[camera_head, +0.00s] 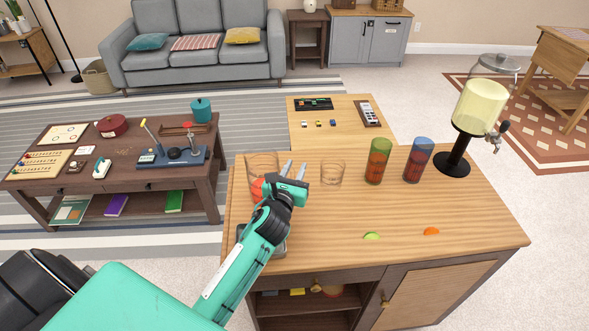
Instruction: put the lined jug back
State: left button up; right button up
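A clear glass vessel (262,161) with thin lines stands at the left of the wooden bar counter (320,225); it may be the lined jug, but I cannot make out a handle. Something orange-red (257,189) shows low at it, partly hidden by my gripper. My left gripper (294,170) is over the counter just right of this vessel, its two fingers apart with nothing seen between them. A shorter clear glass (333,173) stands to the right of the fingers. My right gripper is not in view.
A green-and-red tumbler (378,161), a blue-and-red tumbler (418,160) and a drink dispenser (478,107) stand farther right. A lime slice (371,236) and an orange slice (431,231) lie near the front. A dark tray-like object (245,238) is partly under my arm. The counter's right front is clear.

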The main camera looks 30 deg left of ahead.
pick_arm(q)
jog(key=shift+o, duration=0.2)
jog(key=shift+r, duration=0.15)
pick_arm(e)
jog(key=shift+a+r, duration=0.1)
